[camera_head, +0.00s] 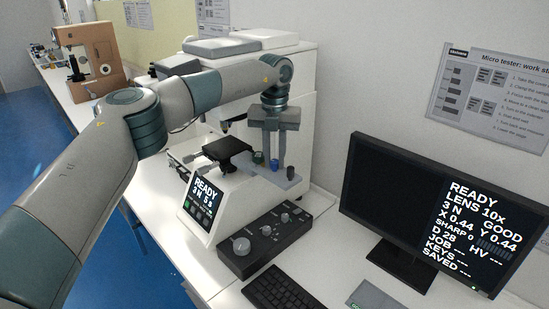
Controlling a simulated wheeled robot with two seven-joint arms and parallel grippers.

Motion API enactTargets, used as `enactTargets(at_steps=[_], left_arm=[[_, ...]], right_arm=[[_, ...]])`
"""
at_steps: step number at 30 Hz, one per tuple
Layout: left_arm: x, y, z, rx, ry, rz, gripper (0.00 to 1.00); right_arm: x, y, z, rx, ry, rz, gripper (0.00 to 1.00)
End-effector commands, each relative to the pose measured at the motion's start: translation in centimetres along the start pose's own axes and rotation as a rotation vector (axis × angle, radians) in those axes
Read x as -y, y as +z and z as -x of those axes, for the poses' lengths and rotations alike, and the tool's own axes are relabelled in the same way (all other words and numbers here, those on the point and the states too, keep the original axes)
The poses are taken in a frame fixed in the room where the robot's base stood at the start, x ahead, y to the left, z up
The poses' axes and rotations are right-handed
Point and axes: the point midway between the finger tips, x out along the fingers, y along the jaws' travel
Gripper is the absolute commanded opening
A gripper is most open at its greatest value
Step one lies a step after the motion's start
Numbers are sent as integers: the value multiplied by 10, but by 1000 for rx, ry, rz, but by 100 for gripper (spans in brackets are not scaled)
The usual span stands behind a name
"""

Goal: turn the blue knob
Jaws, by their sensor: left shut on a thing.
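The blue knob (274,167) stands on a small grey plate at the right side of the white hardness tester (190,208). My left gripper (274,158) reaches down from above, with its fingers pointing downward. It is shut on the blue knob, and its fingertips cover the knob's upper part. A green knob (258,157) is just left of the fingers, and a dark knob (290,172) is just right of them. My right gripper is not in view.
A dark control box (262,242) with grey knobs stands in front of the tester. A keyboard (278,292) lies near the front edge. A monitor (430,213) showing "READY" stands at the right. The tester's black stage (228,149) is left of the knobs.

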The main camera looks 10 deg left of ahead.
Motion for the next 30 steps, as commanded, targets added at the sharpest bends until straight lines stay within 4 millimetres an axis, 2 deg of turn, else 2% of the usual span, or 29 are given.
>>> enactTargets(at_steps=[11,30], left_arm=[[0,1,0,1,-1,-150,0],[-1,1,1,2,-1,-723,0]], right_arm=[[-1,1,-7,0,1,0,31],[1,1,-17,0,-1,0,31]])
